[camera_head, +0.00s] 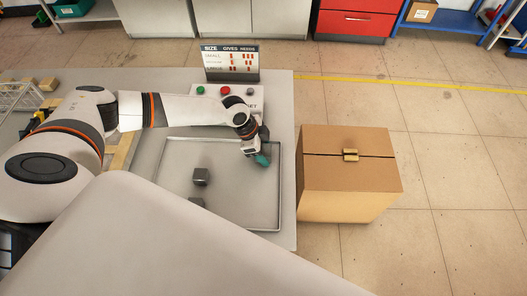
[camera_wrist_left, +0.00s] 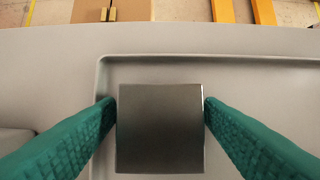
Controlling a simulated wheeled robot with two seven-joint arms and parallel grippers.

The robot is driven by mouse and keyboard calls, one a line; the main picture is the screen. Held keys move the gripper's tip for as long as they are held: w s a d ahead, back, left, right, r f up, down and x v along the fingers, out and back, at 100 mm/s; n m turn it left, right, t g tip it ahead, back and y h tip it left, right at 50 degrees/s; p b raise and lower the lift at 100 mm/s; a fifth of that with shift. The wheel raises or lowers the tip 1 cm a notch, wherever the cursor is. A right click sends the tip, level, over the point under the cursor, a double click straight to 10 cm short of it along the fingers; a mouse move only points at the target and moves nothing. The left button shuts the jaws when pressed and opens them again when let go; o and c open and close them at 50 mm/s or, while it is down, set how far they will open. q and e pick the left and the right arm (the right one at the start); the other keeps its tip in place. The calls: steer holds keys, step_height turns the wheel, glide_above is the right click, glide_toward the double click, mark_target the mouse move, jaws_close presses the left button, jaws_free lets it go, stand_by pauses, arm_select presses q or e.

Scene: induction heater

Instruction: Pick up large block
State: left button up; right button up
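A large dark grey block (camera_wrist_left: 160,128) lies between the two green fingers of my left gripper (camera_wrist_left: 160,103) in the left wrist view. The fingertips sit close at its left and right sides. Whether they press on it or leave a thin gap, I cannot tell. In the head view my left gripper (camera_head: 262,160) points down over the right part of the grey tray (camera_head: 222,224), and the block there is hidden. Two smaller-looking dark blocks, one (camera_head: 200,176) mid-tray and one (camera_head: 196,202) partly covered, lie to the left. My right gripper is out of view.
A sign (camera_head: 231,63) and a panel with coloured buttons (camera_head: 223,91) stand behind the tray. A brown cardboard box (camera_head: 348,175) is on the floor right of the table. The tray's raised rim runs close beyond the block. My left arm covers the table's left.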

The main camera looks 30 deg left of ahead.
arm_select(q)
steer(key=c, duration=1.2)
steer(key=shift+w+r, duration=0.1)
jaws_close()
